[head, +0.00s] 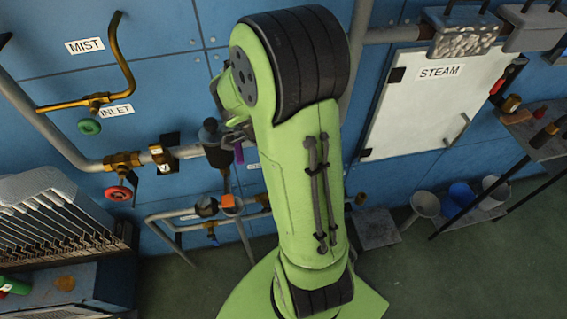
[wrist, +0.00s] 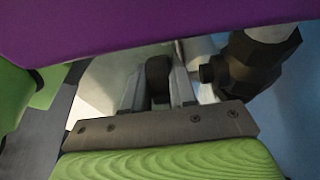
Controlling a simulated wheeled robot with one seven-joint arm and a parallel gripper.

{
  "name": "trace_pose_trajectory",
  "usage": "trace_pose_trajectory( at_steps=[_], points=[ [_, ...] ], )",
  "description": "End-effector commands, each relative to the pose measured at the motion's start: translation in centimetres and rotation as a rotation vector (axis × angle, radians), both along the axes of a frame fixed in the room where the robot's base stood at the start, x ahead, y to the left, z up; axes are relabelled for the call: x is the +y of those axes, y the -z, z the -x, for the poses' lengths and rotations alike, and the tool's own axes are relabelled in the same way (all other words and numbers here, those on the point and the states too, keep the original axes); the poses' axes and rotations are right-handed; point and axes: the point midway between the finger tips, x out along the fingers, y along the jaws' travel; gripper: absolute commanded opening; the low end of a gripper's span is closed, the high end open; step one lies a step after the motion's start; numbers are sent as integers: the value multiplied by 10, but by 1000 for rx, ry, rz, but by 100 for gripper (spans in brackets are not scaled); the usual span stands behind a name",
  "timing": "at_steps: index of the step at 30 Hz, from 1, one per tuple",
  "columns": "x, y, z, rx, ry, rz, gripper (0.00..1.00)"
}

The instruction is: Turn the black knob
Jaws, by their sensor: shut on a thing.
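The black knob (wrist: 157,78) shows in the wrist view as a small dark rounded piece between the grey jaw parts of my gripper (wrist: 160,95). My gripper is shut on it. In the head view my gripper (head: 236,138) is at the pipework on the blue wall, beside a dark valve body (head: 212,146). The knob itself is hard to make out there, close to my wrist. A black fitting (wrist: 252,62) with a short stem stands just right of the knob in the wrist view.
A red handwheel (head: 118,193), a green knob (head: 89,127) and an orange valve part (head: 229,203) are on nearby pipes. A white STEAM door (head: 425,105) is at right. A rack (head: 60,215) stands at lower left.

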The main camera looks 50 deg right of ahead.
Motion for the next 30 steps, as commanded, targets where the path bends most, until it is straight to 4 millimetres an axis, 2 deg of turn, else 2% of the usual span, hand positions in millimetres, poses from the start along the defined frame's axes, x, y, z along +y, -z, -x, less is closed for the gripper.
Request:
trace_pose_trajectory(
  at_steps=[9, 24, 25, 28, 30],
  points=[
    [1, 1, -2, 57, -1, 89, 0],
    [1, 1, -1, 69, 0, 103, 0],
    [1, 1, -1, 69, 0, 103, 29],
    [1, 1, -1, 70, 0, 102, 44],
    [1, 1, -1, 70, 0, 102, 47]
  ],
)
